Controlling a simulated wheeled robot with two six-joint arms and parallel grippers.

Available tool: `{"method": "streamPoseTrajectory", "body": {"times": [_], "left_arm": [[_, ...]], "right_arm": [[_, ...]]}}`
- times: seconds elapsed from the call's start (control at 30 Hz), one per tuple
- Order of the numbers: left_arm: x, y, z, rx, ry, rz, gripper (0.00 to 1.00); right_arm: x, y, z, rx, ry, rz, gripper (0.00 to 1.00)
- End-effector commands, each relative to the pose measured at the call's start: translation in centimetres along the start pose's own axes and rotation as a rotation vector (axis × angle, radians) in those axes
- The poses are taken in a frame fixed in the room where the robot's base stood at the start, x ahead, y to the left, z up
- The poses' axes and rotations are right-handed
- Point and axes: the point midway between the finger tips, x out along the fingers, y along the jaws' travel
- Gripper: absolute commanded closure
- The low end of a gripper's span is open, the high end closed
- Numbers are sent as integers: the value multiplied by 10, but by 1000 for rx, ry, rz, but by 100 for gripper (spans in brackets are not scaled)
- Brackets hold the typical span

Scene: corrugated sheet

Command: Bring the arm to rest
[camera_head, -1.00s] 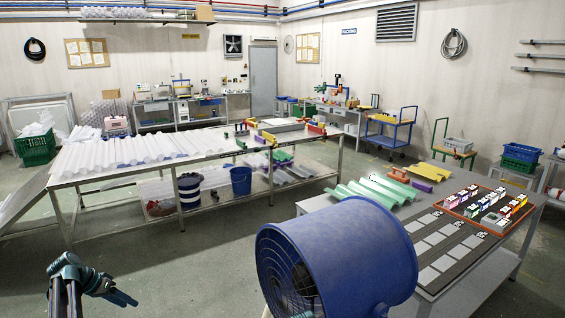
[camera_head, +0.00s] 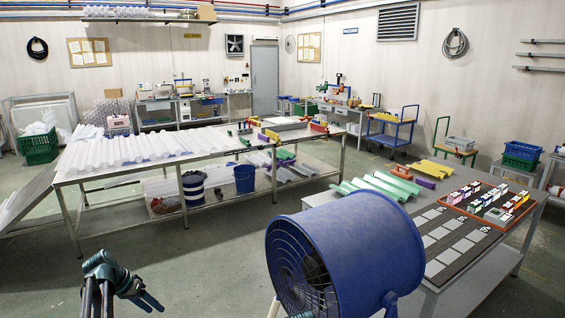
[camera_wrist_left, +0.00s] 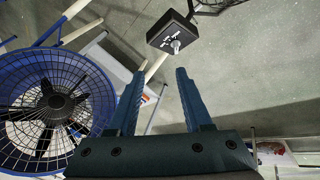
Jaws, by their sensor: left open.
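My left gripper (camera_head: 148,300) is at the lower left of the head view, above bare floor and left of the blue fan. Its two fingers stand apart in the left wrist view (camera_wrist_left: 157,98), with nothing between them. My right gripper is not in view.
A large blue drum fan (camera_head: 345,250) stands close in front, and its grille fills the left of the wrist view (camera_wrist_left: 50,110). A long table with corrugated sheets (camera_head: 130,150) is behind. A grey table with green sheets (camera_head: 380,186) and a tray (camera_head: 527,208) is at right.

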Motion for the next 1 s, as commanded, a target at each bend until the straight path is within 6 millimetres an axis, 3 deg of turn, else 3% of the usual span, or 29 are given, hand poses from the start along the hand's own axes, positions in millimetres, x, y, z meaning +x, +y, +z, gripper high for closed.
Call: {"method": "streamPoseTrajectory", "body": {"times": [0.27,0.37,0.5,0.6,0.8,1.0], "left_arm": [[65,96,28,36,-130,-45,50],[96,144,50,57,-194,-84,50],[134,211,95,94,-280,-165,50],[154,250,130,122,-323,-231,50],[176,298,187,170,-360,-350,50],[182,316,214,193,-363,-414,50]], "right_arm": [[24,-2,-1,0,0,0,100],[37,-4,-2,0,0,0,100],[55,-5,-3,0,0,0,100],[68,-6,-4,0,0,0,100],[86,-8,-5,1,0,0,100],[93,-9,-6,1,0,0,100]]}}
